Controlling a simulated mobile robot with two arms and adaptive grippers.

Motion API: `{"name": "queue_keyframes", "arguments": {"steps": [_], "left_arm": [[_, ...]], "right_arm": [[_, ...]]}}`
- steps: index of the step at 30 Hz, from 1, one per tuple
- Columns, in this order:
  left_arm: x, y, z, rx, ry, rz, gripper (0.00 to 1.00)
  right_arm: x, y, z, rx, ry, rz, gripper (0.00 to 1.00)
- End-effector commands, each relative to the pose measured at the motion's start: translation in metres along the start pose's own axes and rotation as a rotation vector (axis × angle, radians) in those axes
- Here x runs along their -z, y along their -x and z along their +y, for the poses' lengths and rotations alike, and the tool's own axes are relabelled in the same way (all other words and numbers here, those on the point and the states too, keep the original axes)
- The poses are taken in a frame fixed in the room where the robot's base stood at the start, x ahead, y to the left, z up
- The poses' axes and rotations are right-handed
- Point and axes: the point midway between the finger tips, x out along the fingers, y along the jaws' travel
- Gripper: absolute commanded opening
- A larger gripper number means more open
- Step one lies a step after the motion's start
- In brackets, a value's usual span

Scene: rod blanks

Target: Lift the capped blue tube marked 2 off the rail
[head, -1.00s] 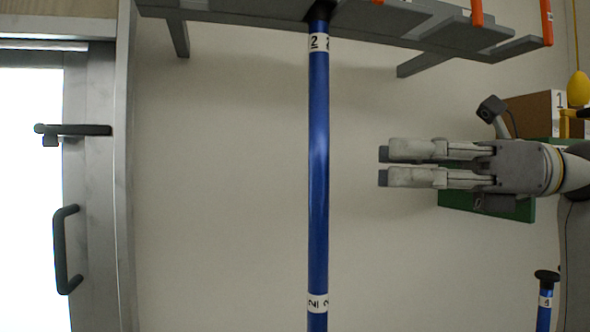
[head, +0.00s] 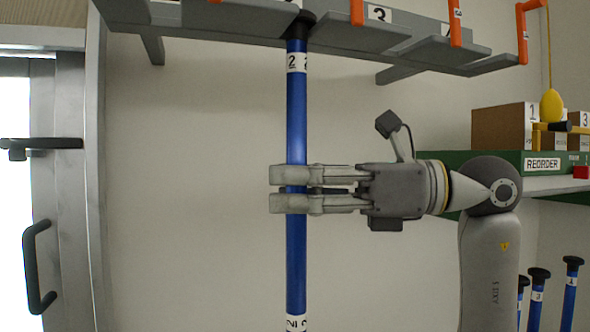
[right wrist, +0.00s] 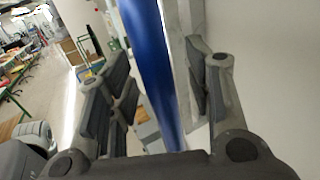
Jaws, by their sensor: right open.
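The blue tube marked 2 (head: 296,115) hangs upright from the grey rail (head: 240,24), its black cap (head: 299,22) up at the rail. White bands with a 2 show near its top and near the bottom of the head view. My right gripper (head: 290,189) is open, its fingers level around the tube's middle as seen from the head. In the right wrist view the blue tube (right wrist: 150,65) stands between the open fingers, with space beside it. Its lower end is out of view. My left gripper is not in view.
A green shelf edge marked REORDER (head: 500,157) holds cardboard boxes (head: 498,127). Several black-capped blue tubes (head: 537,295) stand at lower right. A door with a dark handle (head: 35,265) is at left.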

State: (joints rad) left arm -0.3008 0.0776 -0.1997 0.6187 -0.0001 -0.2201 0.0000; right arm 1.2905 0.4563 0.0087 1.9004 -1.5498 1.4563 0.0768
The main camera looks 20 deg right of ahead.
Motion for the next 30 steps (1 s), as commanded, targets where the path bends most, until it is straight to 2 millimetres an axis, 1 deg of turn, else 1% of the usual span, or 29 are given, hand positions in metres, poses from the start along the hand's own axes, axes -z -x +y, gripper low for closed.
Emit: {"name": "queue_keyframes", "arguments": {"steps": [2,7,8,18,19,30], "left_arm": [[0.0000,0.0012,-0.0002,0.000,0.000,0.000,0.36],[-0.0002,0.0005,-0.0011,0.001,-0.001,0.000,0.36],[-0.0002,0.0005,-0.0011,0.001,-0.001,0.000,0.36],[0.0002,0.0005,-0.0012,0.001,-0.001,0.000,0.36],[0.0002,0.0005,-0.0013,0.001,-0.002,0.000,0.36],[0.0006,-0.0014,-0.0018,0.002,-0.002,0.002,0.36]], "right_arm": [[-0.0001,-0.0028,0.0003,-0.001,0.000,-0.001,0.47],[0.0005,-0.0026,0.0000,0.000,0.000,-0.001,0.47],[0.0005,-0.0025,0.0000,0.000,0.000,-0.001,0.46],[0.0003,-0.0023,-0.0001,0.000,-0.001,-0.001,0.02],[0.0003,-0.0023,-0.0001,0.000,0.000,-0.001,0.00],[-0.0014,-0.0016,0.0007,0.001,0.001,-0.002,0.00]]}}
